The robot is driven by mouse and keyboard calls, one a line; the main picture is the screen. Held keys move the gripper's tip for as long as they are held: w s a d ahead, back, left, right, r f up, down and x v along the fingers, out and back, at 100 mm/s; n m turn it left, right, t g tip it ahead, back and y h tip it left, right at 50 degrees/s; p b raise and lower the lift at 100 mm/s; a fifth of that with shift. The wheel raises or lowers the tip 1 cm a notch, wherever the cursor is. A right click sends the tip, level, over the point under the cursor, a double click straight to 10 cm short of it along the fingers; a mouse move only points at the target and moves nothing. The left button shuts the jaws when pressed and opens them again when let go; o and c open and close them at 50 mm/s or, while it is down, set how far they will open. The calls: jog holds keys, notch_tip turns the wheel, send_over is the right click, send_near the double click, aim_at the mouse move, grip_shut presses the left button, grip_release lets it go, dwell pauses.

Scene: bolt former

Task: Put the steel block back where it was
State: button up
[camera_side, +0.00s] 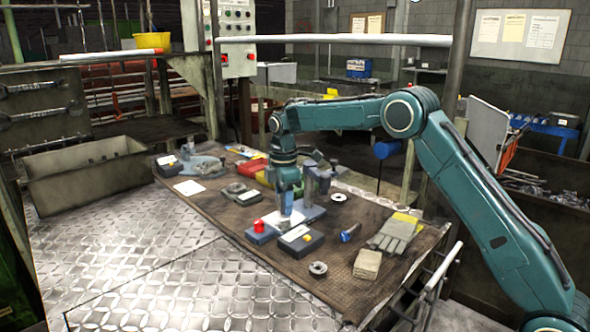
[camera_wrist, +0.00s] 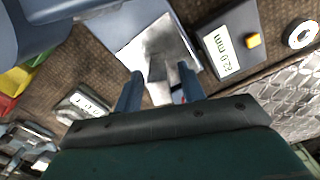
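The steel block (camera_wrist: 157,68) is a small grey piece standing on a bright metal plate (camera_wrist: 135,42) of a blue-grey fixture. My gripper (camera_wrist: 160,72) has one finger on each side of it. The fingers are apart, and strips of bright plate show between them and the block, so it looks open. In the side view my gripper (camera_side: 285,206) points down low over the fixture's bright plate (camera_side: 280,220). The block is too small to make out there, and contact with the fingers cannot be told.
A digital gauge box (camera_side: 301,240) reading about 22.0 mm stands close by; it also shows in the wrist view (camera_wrist: 226,42). A blue-grey post (camera_side: 310,185) stands close behind.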

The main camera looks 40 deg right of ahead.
notch_tip(320, 180, up, 11)
jog(key=shift+r, duration=0.45)
dwell(0.6)
